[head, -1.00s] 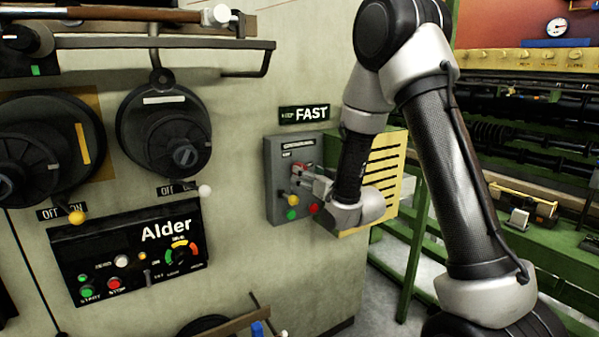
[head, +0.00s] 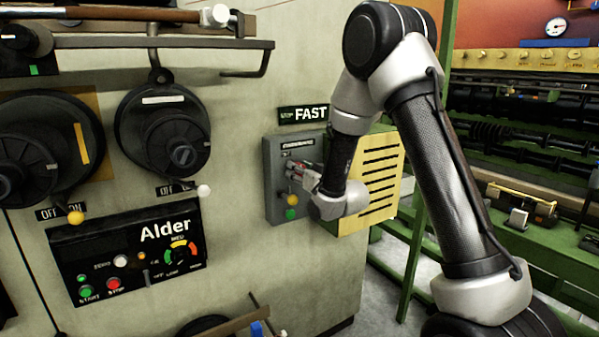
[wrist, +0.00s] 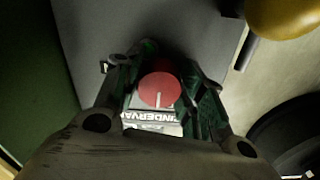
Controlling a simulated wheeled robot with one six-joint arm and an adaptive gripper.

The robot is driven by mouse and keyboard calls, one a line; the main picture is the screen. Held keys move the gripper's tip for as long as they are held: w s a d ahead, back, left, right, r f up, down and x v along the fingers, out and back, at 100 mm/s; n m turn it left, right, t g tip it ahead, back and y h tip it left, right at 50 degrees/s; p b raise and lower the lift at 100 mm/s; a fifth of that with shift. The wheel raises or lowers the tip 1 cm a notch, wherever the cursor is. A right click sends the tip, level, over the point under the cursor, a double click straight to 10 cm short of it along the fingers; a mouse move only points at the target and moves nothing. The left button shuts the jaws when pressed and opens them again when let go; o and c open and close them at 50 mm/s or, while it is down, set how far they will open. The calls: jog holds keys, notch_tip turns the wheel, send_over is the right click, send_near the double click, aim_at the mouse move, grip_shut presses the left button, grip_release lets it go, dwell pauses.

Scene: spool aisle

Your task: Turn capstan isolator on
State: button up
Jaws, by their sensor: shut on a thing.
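A grey control box (head: 272,180) is on the pale wall under the FAST sign; its small label is too blurred to read in the head view. A round red knob (wrist: 158,91) with a short white line shows in the wrist view. The line is about upright in that picture. My gripper (wrist: 160,98) is shut on the red knob, one finger on each side. In the head view my gripper (head: 303,173) is at the box front and largely hides the knob. A white label (wrist: 152,121) with partly covered letters lies below the knob in the wrist view.
The box also has a yellow button (head: 291,200) and a green button (head: 291,213). A yellow slotted panel (head: 385,172) stands just right of my gripper. The black Alder panel (head: 125,250) and large round spools (head: 160,125) are left. Green racks (head: 540,230) stand right.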

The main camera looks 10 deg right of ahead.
jog(key=shift+m, duration=0.3)
jog(key=m, duration=0.8)
jog(key=shift+m, duration=0.4)
jog(key=m, duration=0.4)
jog(key=shift+m, duration=0.3)
jog(key=shift+r+m, duration=0.1)
jog(key=shift+m, duration=1.8)
jog(key=o, duration=1)
